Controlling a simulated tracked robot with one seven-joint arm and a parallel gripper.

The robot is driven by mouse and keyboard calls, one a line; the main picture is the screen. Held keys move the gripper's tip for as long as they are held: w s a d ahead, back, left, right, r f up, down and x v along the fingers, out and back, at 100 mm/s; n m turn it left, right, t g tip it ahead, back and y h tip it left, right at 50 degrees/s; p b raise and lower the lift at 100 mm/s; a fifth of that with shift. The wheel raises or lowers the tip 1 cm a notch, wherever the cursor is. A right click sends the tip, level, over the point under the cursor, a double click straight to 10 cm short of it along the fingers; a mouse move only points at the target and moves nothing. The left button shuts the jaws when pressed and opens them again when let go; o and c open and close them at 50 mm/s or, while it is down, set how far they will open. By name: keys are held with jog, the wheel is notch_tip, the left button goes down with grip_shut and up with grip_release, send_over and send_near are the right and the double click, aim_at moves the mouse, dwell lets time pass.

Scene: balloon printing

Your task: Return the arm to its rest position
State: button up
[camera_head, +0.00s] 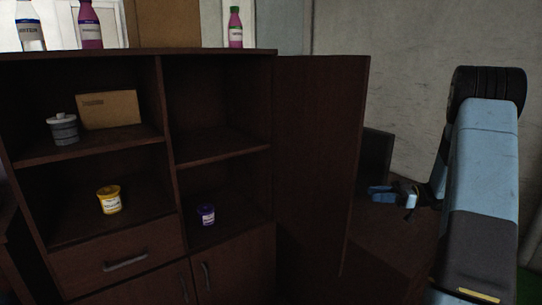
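My arm rises at the right of the head view, a light blue and black link bent over at a black elbow. My gripper (373,191) seems to be the small blue end at the arm's left, just right of the open cabinet door (317,160). It is small and dark, so I cannot tell whether its fingers are open or shut. No held object can be made out. The gripper is apart from the shelves, on the far side of the door from them.
The dark wooden cabinet (167,115) holds a yellow tub (109,200), a purple tub (206,215), a grey jar (63,129) and a cardboard box (109,109). Bottles stand on top, including a pink one with a green cap (235,28). A pale wall (400,60) stands behind.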

jog(key=a, duration=0.6)
jog(key=w+a, duration=0.1)
jog(key=a, duration=0.2)
jog(key=shift+r, duration=0.1)
jog(key=shift+w, duration=0.1)
